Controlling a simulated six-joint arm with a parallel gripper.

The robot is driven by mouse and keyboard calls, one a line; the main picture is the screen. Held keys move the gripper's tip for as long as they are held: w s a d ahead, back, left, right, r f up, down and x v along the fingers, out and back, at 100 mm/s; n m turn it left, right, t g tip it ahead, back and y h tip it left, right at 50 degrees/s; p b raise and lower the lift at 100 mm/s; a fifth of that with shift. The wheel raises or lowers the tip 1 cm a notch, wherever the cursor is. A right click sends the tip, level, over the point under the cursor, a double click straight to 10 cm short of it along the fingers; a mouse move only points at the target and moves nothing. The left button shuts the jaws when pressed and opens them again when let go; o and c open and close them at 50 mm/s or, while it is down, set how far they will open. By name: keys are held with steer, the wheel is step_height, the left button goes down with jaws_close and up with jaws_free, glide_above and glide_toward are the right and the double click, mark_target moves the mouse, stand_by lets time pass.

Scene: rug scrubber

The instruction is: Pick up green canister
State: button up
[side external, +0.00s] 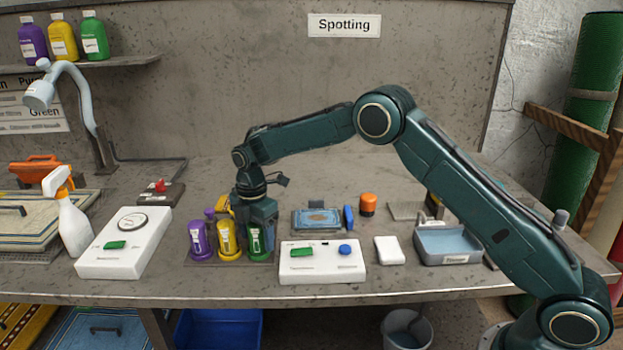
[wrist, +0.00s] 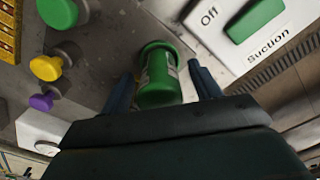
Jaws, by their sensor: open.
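The green canister (side external: 256,243) stands on a dark mat (side external: 205,258) at the right end of a row, beside the yellow canister (side external: 229,243) and the purple canister (side external: 199,242). My gripper (side external: 257,222) points down over the green canister. In the wrist view, the green canister (wrist: 158,82) lies between the two open fingers of my gripper (wrist: 161,82), with visible gaps on both sides.
The white suction panel (side external: 322,272) is close on the right; its green switch (wrist: 256,18) shows in the wrist view. Green (wrist: 58,12), yellow (wrist: 46,68) and purple (wrist: 42,102) rounded pieces sit left in that view. A white box (side external: 122,262) stands further left.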

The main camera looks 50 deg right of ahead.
steer(key=c, duration=1.1)
steer(key=shift+r, duration=0.15)
step_height(320, 180, up, 20)
steer(key=shift+f, duration=0.15)
stand_by(0.6)
